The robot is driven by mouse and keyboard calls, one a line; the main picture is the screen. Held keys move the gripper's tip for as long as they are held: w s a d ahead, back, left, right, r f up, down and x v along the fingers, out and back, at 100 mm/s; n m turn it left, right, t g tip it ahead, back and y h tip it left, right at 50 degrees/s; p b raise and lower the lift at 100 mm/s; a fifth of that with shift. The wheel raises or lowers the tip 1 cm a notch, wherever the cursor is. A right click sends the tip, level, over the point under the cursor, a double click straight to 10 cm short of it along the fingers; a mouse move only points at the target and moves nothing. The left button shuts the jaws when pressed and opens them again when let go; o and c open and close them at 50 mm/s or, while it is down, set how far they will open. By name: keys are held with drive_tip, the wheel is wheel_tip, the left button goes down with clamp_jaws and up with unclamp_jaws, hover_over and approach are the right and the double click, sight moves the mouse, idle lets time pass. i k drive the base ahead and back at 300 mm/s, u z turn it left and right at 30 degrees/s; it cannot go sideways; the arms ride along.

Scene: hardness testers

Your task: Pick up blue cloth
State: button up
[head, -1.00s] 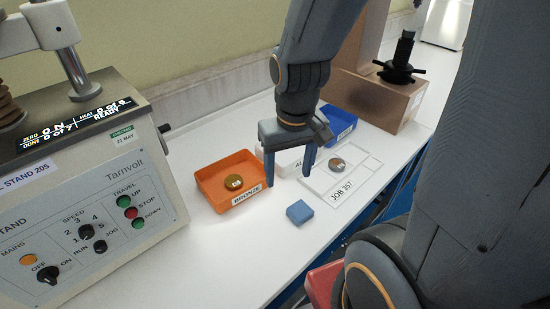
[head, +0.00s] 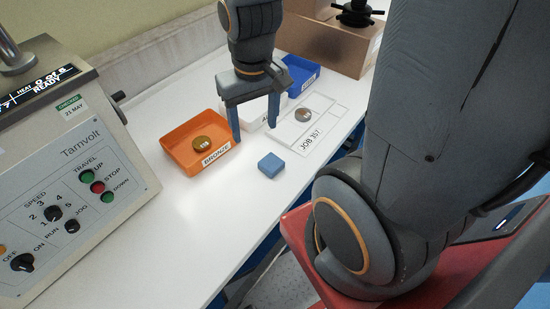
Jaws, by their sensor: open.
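The blue cloth (head: 271,165) is a small folded square lying flat on the white bench, in front of the orange tray and the white job card. My gripper (head: 254,132) points down with its two blue fingers apart and nothing between them. It is above and behind the cloth as seen in the head view, with the fingertips clear of it. The cloth is fully in view.
The orange tray (head: 174,153) labelled BRONZE holds a bronze disc (head: 202,144). A white card (head: 325,121) marked JOB 357 bears a grey disc (head: 303,115). A blue tray (head: 300,71) stands behind. The Tarnvolt tester (head: 75,155) fills the left. Bare bench (head: 180,230) lies in front.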

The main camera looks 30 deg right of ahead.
sight(270, 165)
drive_tip(key=k, duration=1)
drive_tip(key=u, duration=0.65)
drive_tip(key=i, duration=0.7)
drive_tip(key=z, duration=2.15)
